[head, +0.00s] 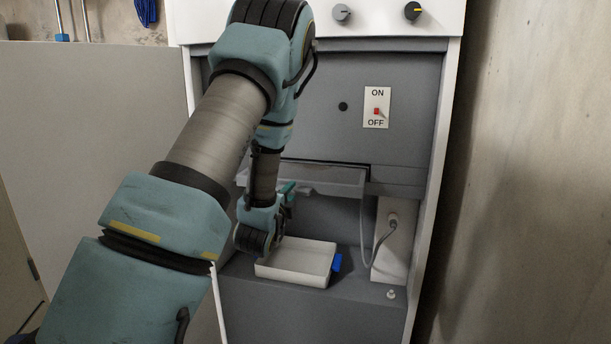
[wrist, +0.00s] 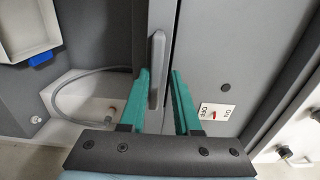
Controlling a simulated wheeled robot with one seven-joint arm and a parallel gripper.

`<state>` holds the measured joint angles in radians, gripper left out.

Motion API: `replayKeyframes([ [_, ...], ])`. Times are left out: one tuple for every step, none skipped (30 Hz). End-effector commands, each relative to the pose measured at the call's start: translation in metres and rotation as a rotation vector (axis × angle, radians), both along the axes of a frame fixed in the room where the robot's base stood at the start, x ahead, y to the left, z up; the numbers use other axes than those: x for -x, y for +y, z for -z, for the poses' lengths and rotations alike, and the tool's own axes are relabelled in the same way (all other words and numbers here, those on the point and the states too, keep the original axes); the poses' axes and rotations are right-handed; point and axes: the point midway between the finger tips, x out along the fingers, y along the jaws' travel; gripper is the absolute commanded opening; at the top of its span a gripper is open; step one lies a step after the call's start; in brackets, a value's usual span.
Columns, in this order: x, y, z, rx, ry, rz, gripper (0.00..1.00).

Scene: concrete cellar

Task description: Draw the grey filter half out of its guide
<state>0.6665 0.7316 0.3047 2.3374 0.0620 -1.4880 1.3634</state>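The grey filter (head: 343,178) sits level in its guide in the machine's front, below the switch panel, with a dark gap (head: 340,163) along its top. In the wrist view, the filter's front (wrist: 142,25) carries a raised grey bar handle (wrist: 157,62). My gripper (head: 288,192) is at the filter's left part in the head view, partly hidden by my arm. In the wrist view, my gripper (wrist: 161,85) is open, its teal fingers on either side of the handle's near end. I cannot tell whether either finger touches it.
A white tray (head: 295,264) with a blue tab (head: 338,262) stands on the ledge below. A white block (head: 391,245) with a plugged-in cable (head: 366,235) is to its right. An ON/OFF switch (head: 377,111) is above. Side walls enclose the recess.

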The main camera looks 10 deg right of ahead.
Motion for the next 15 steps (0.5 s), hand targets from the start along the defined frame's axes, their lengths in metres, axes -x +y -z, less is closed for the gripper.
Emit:
replayKeyframes([
  [-0.0001, 0.0, 0.0001, 0.0, 0.0, 0.0, 0.38],
  [-0.0001, 0.0, 0.0001, 0.0, 0.0, 0.0, 0.41],
  [-0.0001, 0.0, 0.0001, 0.0, 0.0, 0.0, 0.46],
  [-0.0001, 0.0, 0.0001, 0.0, 0.0, 0.0, 0.49],
  [-0.0001, 0.0, 0.0001, 0.0, 0.0, 0.0, 0.52],
  [-0.0001, 0.0, 0.0001, 0.0, 0.0, 0.0, 0.52],
  [-0.0001, 0.0, 0.0001, 0.0, 0.0, 0.0, 0.52],
  [-0.0001, 0.0, 0.0001, 0.0, 0.0, 0.0, 0.52],
  [-0.0001, 0.0, 0.0001, 0.0, 0.0, 0.0, 0.52],
  [-0.0001, 0.0, 0.0001, 0.0, 0.0, 0.0, 0.52],
  [0.0001, 0.0, 0.0007, -0.001, 0.002, 0.0, 0.52],
  [0.0004, 0.0002, 0.0008, -0.001, 0.002, 0.0, 0.52],
  [0.0011, 0.0006, 0.001, -0.001, 0.002, 0.0, 0.52],
  [0.0022, 0.0012, 0.0012, -0.001, 0.002, 0.0, 0.52],
  [0.0044, 0.0025, 0.0017, -0.001, 0.003, 0.0, 0.52],
])
